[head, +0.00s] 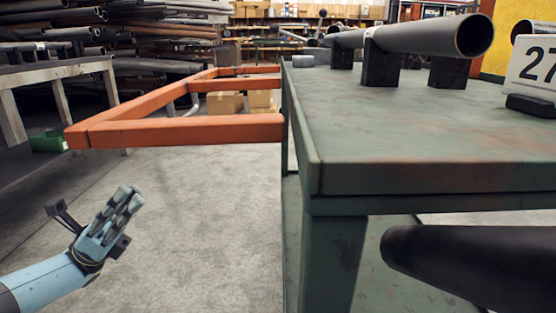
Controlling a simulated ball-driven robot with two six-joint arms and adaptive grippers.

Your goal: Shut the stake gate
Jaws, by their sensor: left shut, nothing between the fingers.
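The stake gate looks to be the orange bar frame (190,131) at the left side of the green cart (400,178). It stands out to the left from the cart's edge, swung open, with its near bar about level with the cart top. My left gripper (127,198) is at the lower left, below and in front of the gate's outer end. It is shut and empty, with its fingers pointing up and to the right, apart from the gate. My right gripper is not in view.
A grey pipe (415,37) rests on dark blocks (381,66) on the cart top, near a number sign (535,65). A rack of pipes (150,50) and a pale bench (50,70) stand at the left. The concrete floor (210,220) between gripper and cart is clear.

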